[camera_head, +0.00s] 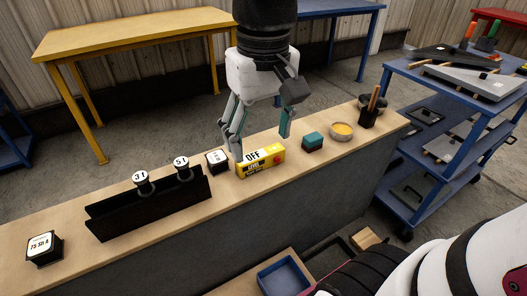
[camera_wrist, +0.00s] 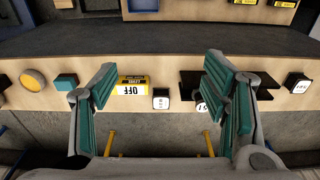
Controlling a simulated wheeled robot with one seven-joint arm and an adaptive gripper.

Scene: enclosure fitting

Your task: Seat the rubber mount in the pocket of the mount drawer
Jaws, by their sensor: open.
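Two round black pieces with white number tops, reading about 31 (camera_head: 141,178) and 51 (camera_head: 182,164), stand in a black rack (camera_head: 150,213) on the bench; I cannot tell whether either is the rubber mount. A black cube with a white label (camera_head: 217,161) stands right of the rack and also shows in the wrist view (camera_wrist: 161,98). Another black cube, marked about 75 Sh A (camera_head: 44,248), is at the far left. My gripper (camera_head: 262,146) is open and empty above the bench, near the label cube and a yellow OFF block (camera_head: 262,160). A drawer-like tray with a blue insert (camera_head: 285,275) shows below the bench; its pocket is unclear.
A teal and black block (camera_head: 313,142), a round dish with yellow contents (camera_head: 341,131) and a dark pen holder (camera_head: 369,118) stand right on the bench. A blue cart (camera_head: 410,75) is at the right, a yellow table (camera_head: 130,35) behind. The bench between rack and far-left cube is clear.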

